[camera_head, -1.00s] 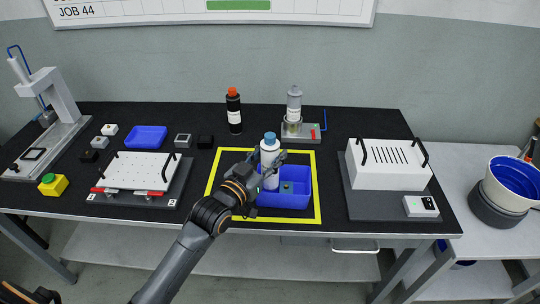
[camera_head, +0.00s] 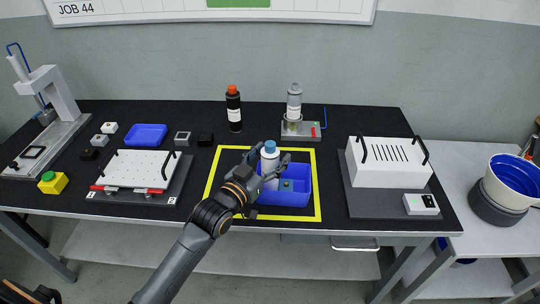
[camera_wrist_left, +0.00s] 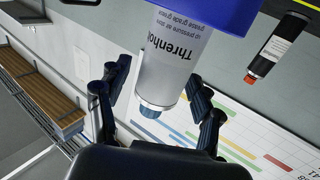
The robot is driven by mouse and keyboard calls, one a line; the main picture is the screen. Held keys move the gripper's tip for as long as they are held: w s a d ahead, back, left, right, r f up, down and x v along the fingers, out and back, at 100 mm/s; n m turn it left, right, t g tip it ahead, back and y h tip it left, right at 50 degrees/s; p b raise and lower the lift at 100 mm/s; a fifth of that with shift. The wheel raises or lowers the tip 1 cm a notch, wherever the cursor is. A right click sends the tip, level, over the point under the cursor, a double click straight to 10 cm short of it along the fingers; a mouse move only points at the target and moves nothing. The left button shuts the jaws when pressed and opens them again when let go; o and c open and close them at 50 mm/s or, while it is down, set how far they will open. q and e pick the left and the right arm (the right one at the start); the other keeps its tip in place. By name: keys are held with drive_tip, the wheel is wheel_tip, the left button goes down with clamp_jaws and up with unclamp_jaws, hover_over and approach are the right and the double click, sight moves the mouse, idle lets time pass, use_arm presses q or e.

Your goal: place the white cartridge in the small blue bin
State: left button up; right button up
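The white cartridge (camera_head: 269,164) with a blue cap stands upright in the left part of the blue bin (camera_head: 295,200) inside the yellow square; its lower end is hidden. My left gripper (camera_head: 270,158) is open, with fingers on either side of the cartridge's upper part. In the left wrist view the cartridge (camera_wrist_left: 172,65) appears between the spread fingers (camera_wrist_left: 162,85), with a gap on the left side; on the right I cannot tell whether a finger touches. The bin's blue wall (camera_wrist_left: 215,12) shows at the top there. My right gripper is not in view.
A black bottle with an orange cap (camera_head: 234,112) and a grey bottle on a stand (camera_head: 294,108) are behind the yellow square. A white slotted box (camera_head: 388,165) stands to the right, a perforated white plate (camera_head: 135,169) to the left.

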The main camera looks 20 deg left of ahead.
use_arm(q)
drive_tip(key=shift+r, duration=0.5)
drive_tip(key=shift+s+r+p, duration=0.15)
drive_tip(key=shift+s+p, duration=0.1)
drive_tip(key=shift+p, duration=0.2)
drive_tip(key=p+v, duration=0.3)
drive_tip(key=v, duration=0.8)
drive_tip(key=shift+s, duration=0.2)
